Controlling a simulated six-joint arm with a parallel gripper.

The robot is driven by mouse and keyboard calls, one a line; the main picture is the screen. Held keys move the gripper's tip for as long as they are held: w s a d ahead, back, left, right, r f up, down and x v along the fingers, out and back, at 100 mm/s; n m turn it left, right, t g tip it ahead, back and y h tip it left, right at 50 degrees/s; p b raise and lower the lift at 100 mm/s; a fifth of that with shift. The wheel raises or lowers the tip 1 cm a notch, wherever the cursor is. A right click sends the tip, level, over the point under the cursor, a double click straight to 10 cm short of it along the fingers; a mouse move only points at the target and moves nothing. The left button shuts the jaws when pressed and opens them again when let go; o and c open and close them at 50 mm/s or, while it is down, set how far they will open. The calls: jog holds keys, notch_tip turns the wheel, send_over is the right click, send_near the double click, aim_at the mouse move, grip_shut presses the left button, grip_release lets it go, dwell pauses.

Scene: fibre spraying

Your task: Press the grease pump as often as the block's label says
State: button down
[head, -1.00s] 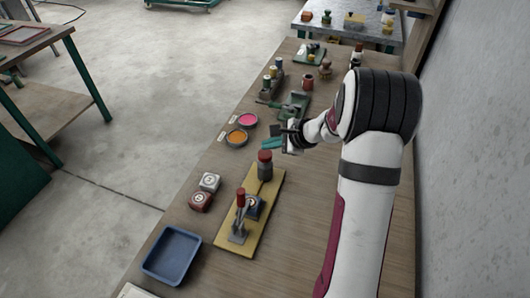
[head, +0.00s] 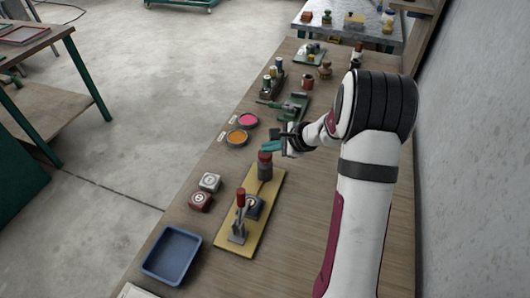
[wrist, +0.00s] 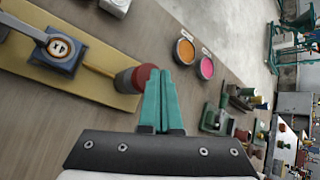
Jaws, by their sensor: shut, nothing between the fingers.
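The grease pump (head: 265,171) is a dark cylinder with a red cap, standing at the far end of a yellow board (head: 233,243). It also shows in the wrist view (wrist: 127,81), just left of the fingertips. The blue block (head: 256,208) sits on the board beside a red-handled clamp (head: 239,218). Its round, pale label faces up in the wrist view (wrist: 60,49); the mark is sideways and I cannot read it surely. My gripper (head: 269,147) has teal fingers, shut and empty, close at the pump's cap. I cannot tell whether they touch it.
Orange (head: 237,138) and pink (head: 247,121) paint tins stand beyond. A green fixture (head: 291,107) is farther back. The table right of the board is clear.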

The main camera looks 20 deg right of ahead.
aim_at(269, 154)
jog(key=shift+f, duration=1.05)
dwell(0.7)
jog(key=shift+r, duration=1.6)
jog(key=shift+r, duration=2.5)
notch_tip(269, 154, up, 4)
jog(key=shift+f, duration=0.1)
jog(key=shift+f, duration=0.15)
